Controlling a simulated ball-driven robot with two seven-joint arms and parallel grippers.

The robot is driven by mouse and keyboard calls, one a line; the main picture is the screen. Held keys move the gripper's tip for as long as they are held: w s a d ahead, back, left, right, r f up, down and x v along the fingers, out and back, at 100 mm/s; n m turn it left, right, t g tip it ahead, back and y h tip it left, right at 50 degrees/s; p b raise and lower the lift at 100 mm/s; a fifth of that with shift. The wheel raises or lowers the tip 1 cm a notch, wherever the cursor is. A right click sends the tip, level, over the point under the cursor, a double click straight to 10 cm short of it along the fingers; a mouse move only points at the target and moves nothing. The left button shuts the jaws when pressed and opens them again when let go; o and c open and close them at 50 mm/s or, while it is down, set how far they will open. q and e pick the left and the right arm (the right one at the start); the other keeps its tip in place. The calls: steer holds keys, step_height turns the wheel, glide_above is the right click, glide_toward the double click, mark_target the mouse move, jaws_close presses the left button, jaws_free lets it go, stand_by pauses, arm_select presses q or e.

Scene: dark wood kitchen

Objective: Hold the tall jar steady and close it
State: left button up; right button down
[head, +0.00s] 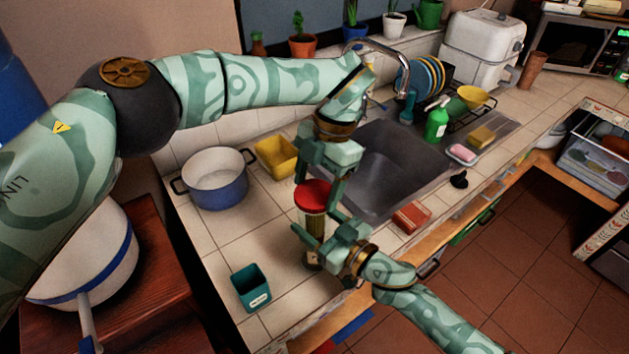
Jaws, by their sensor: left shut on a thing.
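The tall jar (315,226) stands upright on the tiled counter. It is clear, with something yellowish-green inside. Its red lid (313,196) is at the top of the jar. I cannot tell whether the lid is fully seated. My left gripper (318,182) comes from above and is shut on the red lid, its fingers on either side. My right gripper (318,232) reaches in from the lower right and is shut around the jar's body, hiding part of it.
A blue pot (218,193) and a yellow container (276,157) stand behind and left of the jar. A teal square container (251,288) is at front left. The sink (385,180) lies right of the jar, with a reddish block (411,217) near the counter's front edge.

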arm_select(q)
steer(key=m+t, duration=0.1)
steer(key=m, duration=0.4)
steer(key=shift+s+r+y, duration=0.1)
steer(key=shift+s+y, duration=0.05)
steer(key=shift+y, duration=0.25)
steer(key=m+t, duration=0.1)
steer(key=m, duration=0.4)
steer(key=shift+s+t, duration=0.1)
steer(key=shift+t, duration=0.3)
steer(key=m+t, duration=0.1)
steer(key=m, duration=0.4)
steer(key=shift+s+a+h, duration=0.1)
steer(key=shift+h, duration=0.2)
steer(key=m+t, duration=0.1)
steer(key=m, duration=0.2)
steer(key=shift+a+m+h, duration=0.1)
steer(key=shift+m+h, duration=0.3)
steer(key=o, duration=0.9)
steer(key=shift+r, duration=2.15)
